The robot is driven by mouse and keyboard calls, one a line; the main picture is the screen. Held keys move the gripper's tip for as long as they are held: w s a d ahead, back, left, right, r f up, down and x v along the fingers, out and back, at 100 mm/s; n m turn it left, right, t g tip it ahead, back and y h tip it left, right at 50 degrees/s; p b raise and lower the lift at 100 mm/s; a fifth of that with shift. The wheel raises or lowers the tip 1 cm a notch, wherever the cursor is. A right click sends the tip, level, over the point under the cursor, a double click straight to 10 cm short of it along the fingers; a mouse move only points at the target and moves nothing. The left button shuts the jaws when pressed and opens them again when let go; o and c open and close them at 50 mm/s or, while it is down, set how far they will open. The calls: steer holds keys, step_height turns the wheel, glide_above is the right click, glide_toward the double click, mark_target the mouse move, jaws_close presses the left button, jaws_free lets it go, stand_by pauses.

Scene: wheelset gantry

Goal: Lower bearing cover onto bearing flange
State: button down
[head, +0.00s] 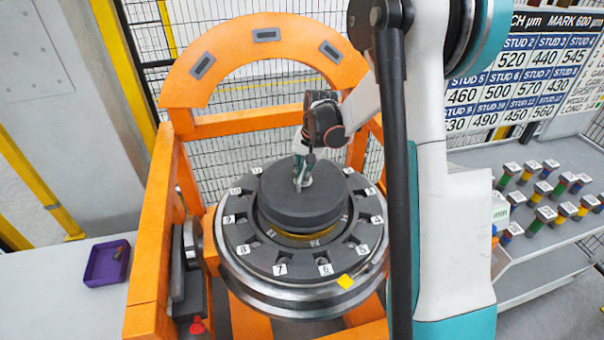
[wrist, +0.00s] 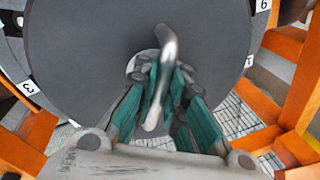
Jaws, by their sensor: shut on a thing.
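The bearing cover (head: 290,198) is a thick dark grey disc with a metal handle on top. My gripper (head: 301,180) is shut on that handle, above the disc's middle. In the wrist view the green fingers of my gripper (wrist: 160,98) close around the bright handle, and the cover (wrist: 85,50) fills much of the picture. The bearing flange (head: 250,255) is the dark ring with numbered slots around the cover. The cover looks level and centred over the ring. A gold-coloured band shows below its front edge. Whether the cover touches the flange cannot be told.
An orange gantry frame (head: 150,235) with an arch (head: 240,45) surrounds the wheelset. A purple tray (head: 107,264) lies on the left bench. Several coloured studs (head: 545,213) stand on the right bench.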

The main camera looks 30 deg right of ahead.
mark_target(304, 184)
steer(key=shift+f+b, duration=2.9)
steer(key=shift+f, duration=0.65)
steer(key=c, duration=1.6)
jaws_free()
steer(key=shift+o, duration=0.2)
steer(key=shift+r, duration=0.1)
steer(key=r, duration=0.4)
steer(key=s+d+r, duration=0.1)
steer(key=r, duration=0.6)
steer(key=shift+s+d+r, duration=0.3)
steer(key=shift+d+r, duration=0.05)
